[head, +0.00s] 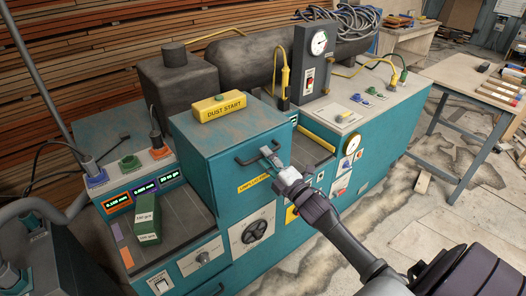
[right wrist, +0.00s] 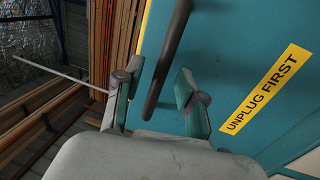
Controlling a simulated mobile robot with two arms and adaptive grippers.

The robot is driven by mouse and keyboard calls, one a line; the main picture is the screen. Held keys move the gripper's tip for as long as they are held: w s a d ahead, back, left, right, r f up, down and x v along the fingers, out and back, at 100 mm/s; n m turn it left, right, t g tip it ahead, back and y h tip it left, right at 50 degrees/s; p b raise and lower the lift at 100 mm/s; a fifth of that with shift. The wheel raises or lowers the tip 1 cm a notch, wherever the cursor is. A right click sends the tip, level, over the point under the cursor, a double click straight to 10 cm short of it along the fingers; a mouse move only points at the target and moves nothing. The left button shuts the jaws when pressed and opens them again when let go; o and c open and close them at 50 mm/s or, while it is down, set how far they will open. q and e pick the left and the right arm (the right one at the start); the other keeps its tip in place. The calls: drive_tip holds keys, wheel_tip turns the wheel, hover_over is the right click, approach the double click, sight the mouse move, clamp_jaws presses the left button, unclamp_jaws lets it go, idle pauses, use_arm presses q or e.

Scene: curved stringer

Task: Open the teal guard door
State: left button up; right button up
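The teal guard door (head: 232,174) is the front of a boxy teal housing in the head view and looks closed. It carries a black bar handle (head: 244,160) and a yellow "UNPLUG FIRST" label (head: 256,183). My right gripper (head: 268,151) is at the right part of this handle. In the right wrist view, the dark handle (right wrist: 165,60) runs between the two parted fingers of my right gripper (right wrist: 157,98), with gaps at both sides. The teal door face (right wrist: 225,65) lies behind it. My left gripper is not in view.
A yellow "DUST START" box (head: 219,107) sits on top of the housing. Left of it are plugs, displays and a green box (head: 147,218). A gauge post (head: 316,62) and cables stand behind.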

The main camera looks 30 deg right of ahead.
drive_tip(key=shift+x, duration=0.85)
drive_tip(key=shift+c, duration=0.2)
clamp_jaws()
